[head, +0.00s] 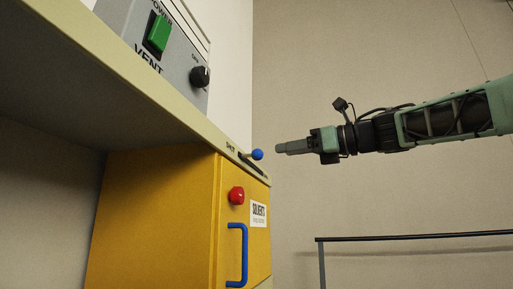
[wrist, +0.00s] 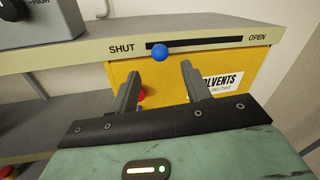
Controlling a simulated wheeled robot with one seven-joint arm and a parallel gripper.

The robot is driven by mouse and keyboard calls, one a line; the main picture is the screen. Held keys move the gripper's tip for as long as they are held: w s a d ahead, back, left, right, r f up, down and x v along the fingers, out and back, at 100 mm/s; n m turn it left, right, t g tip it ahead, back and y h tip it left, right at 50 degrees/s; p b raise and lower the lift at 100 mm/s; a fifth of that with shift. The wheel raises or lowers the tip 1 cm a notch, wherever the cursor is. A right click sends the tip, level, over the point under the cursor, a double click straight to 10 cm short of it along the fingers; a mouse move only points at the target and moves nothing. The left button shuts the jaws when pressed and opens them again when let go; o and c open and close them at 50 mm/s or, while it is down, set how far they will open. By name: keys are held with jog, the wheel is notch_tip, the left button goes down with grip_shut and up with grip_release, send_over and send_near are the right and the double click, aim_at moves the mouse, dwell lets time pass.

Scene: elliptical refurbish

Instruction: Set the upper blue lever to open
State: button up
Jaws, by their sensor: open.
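The blue lever knob (head: 257,154) sticks out from the shelf's front edge, above the yellow cabinet. In the wrist view the blue knob (wrist: 160,53) sits near the SHUT end of a dark slot (wrist: 210,42), whose right end is marked OPEN. My gripper (head: 283,148) is to the right of the knob in the head view, apart from it. In the wrist view my gripper (wrist: 160,72) has its two fingers spread, with the knob just beyond the tips and between them. Nothing is held.
The yellow solvents cabinet (head: 160,215) is below the shelf, with a red button (head: 236,195) and a blue handle (head: 237,255). A grey vent box (head: 125,20) with a green switch (head: 158,34) and black dial (head: 200,76) stands on the shelf (head: 120,85). A dark rail (head: 420,236) is at right.

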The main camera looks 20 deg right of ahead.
aim_at(257, 155)
jog(key=p+x, duration=0.3)
jog(key=x, duration=0.6)
jog(key=shift+w+a, duration=0.1)
jog(key=shift+w, duration=0.1)
grip_shut()
